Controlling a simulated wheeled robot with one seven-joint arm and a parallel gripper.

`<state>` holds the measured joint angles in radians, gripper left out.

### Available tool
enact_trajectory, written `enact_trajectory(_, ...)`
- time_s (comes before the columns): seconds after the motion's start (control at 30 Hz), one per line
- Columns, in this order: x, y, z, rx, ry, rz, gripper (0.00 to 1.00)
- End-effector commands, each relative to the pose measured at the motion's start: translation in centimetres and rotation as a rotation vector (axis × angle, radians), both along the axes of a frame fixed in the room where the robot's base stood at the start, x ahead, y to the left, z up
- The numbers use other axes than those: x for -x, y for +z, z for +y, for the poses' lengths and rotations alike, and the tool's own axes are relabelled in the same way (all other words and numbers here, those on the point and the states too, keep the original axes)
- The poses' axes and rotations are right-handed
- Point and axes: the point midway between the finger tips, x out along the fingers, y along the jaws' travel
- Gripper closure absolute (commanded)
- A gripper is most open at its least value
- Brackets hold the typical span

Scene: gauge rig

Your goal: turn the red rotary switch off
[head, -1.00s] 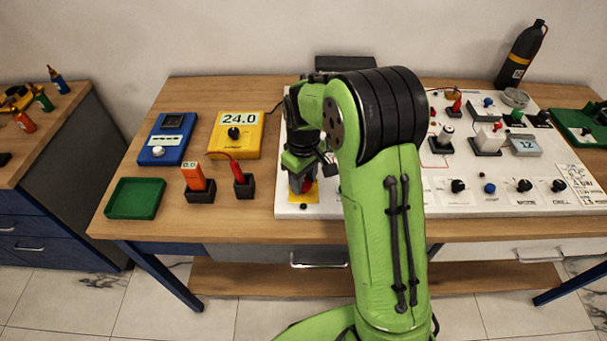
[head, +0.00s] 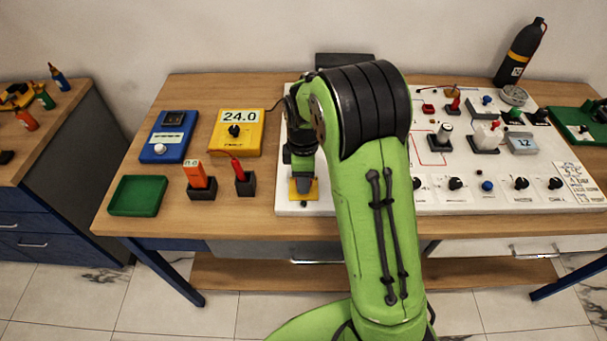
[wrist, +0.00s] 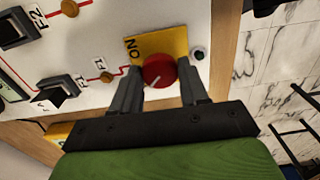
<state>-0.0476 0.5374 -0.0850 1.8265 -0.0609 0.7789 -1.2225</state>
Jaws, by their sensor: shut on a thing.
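The red rotary switch (wrist: 158,70) is a round red knob with a short white mark, on a yellow plate (wrist: 174,45). The plate carries the word ON at its left side in the wrist view; any OFF label is hidden. My gripper (wrist: 160,74) has one finger on each side of the knob and is shut on it. In the head view my gripper (head: 303,186) points down over the yellow plate (head: 311,194) at the white panel's left front corner, and it hides the knob there.
The white panel (head: 460,202) holds several other knobs and switches to the right, partly behind my arm. A black switch block (wrist: 58,90) is near the gripper in the wrist view. A yellow meter reading 24.0 (head: 235,143) and a green tray (head: 137,196) stand to the left.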

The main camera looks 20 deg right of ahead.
Motion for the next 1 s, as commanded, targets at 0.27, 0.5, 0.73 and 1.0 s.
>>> enact_trajectory(0.27,-0.12,0.10,0.03,0.000,0.034,-0.005,0.86)
enact_trajectory(0.5,-0.12,0.10,0.03,-0.001,0.035,-0.004,0.86)
enact_trajectory(0.73,-0.08,0.08,0.02,-0.001,0.034,-0.003,0.33)
enact_trajectory(1.0,-0.04,0.07,0.02,0.000,0.032,-0.002,0.31)
